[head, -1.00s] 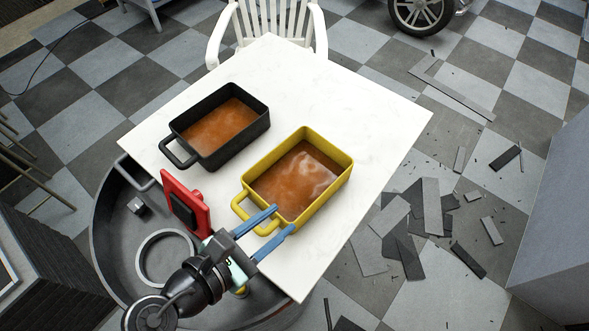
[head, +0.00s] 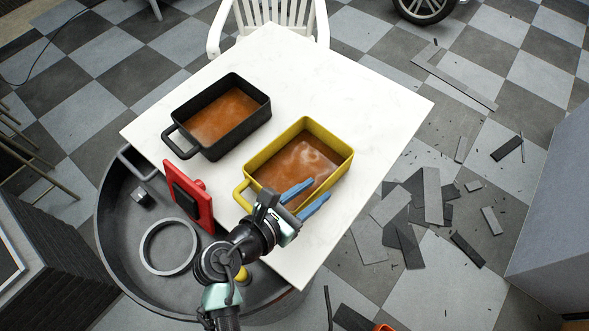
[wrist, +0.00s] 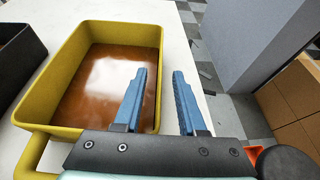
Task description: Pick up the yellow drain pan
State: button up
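The yellow drain pan (head: 262,157) stands upright on the white table, holding murky brown liquid, with its handle at the near left. It also shows in the wrist view (wrist: 75,43). My gripper (head: 319,189) is open over the pan's near-right wall. In the wrist view my gripper (wrist: 159,73) has one blue finger over the pan's inside and the other outside its right wall. Nothing is between the fingers except the wall's line beneath or between them; I cannot tell how deep they reach or whether they touch. The hand hides part of the pan's near end.
A black pan (head: 194,105) with brown liquid stands left of the yellow one on the white table (head: 365,90). A red object (head: 187,196) is at the table's left edge. A white chair (head: 268,14) is behind. Debris (head: 432,195) litters the floor at right.

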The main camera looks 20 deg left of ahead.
jog(key=shift+x, duration=0.85)
jog(key=shift+s+f, duration=0.1)
grip_shut()
dwell(0.6)
